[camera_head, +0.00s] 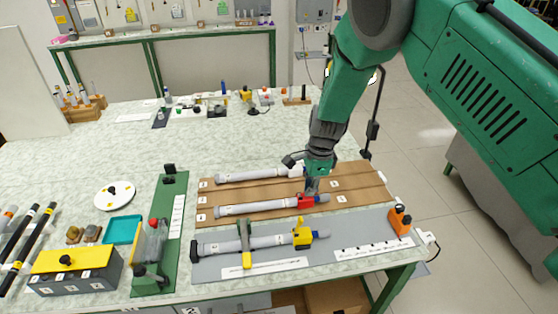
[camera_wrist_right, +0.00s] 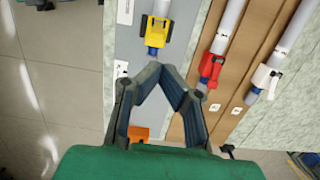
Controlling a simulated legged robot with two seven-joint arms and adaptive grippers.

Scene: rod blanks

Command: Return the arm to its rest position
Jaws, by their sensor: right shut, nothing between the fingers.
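My right arm comes in from the upper right in the head view. My right gripper (camera_head: 312,186) points down over the right part of the brown board (camera_head: 352,182), near the red-fitted rod's end. In the wrist view the right gripper (camera_wrist_right: 160,72) has its fingertips together with nothing between them. A grey rod with a red fitting (camera_head: 250,209) and one with a white fitting (camera_head: 245,176) lie on the board. A rod with a yellow fitting (camera_head: 270,241) lies over the grey mat (camera_head: 345,226). My left gripper is not seen.
A green fixture (camera_head: 172,215) stands left of the board, beside a yellow-topped box (camera_head: 75,262) and a teal tray (camera_head: 122,230). An orange block (camera_head: 400,219) is at the mat's right end. Small tools line the table's back. Open floor (camera_head: 420,135) lies to the right.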

